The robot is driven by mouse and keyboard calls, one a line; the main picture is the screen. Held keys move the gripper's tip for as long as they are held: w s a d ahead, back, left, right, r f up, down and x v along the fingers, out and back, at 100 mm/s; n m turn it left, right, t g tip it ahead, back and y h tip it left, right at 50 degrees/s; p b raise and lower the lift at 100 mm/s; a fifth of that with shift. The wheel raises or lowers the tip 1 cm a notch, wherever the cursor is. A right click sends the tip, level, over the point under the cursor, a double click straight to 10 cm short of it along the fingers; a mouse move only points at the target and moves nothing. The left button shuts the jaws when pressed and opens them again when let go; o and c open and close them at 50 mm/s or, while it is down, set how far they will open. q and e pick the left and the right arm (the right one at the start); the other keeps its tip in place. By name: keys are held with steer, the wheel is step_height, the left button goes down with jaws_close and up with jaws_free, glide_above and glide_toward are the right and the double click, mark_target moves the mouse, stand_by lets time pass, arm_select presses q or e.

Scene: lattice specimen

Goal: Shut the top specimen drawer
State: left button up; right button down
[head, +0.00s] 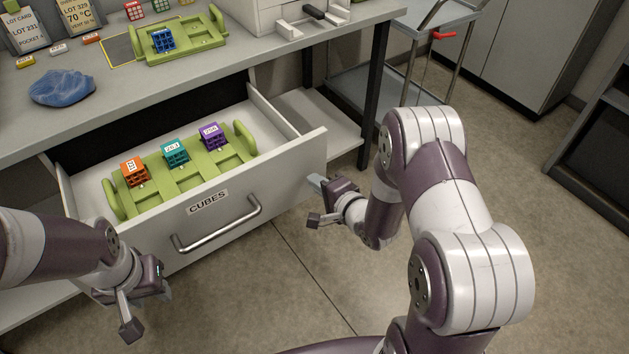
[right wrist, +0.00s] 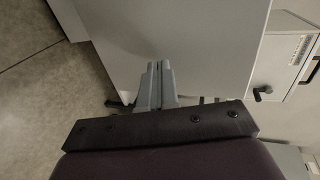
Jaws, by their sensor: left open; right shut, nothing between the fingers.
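The top specimen drawer (head: 312,163), a pale drawer labelled CUBES, stands open below the counter with its bar handle (head: 217,226) facing out. A green rack (head: 190,185) inside holds an orange cube (head: 134,171), a teal cube (head: 175,153) and a purple cube (head: 214,136). My right gripper (head: 315,182) is shut and empty, close to the right end of the drawer front; contact cannot be told. In the right wrist view its shut fingers (right wrist: 156,82) point at a pale panel. My left gripper (head: 138,297) is open, in front of the drawer's lower left, apart from the handle.
The counter (head: 215,88) holds a blue crumpled cloth (head: 62,88), another green rack (head: 180,45) with a blue cube, lot cards and small tags. A wheeled cart (head: 440,45) stands behind at the right. The floor right of the drawer is clear apart from my right arm.

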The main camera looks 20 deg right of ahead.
arm_select(q)
steer(key=shift+f, duration=0.1)
arm_select(e)
steer(key=shift+w+a, duration=0.2)
steer(key=shift+w, duration=0.5)
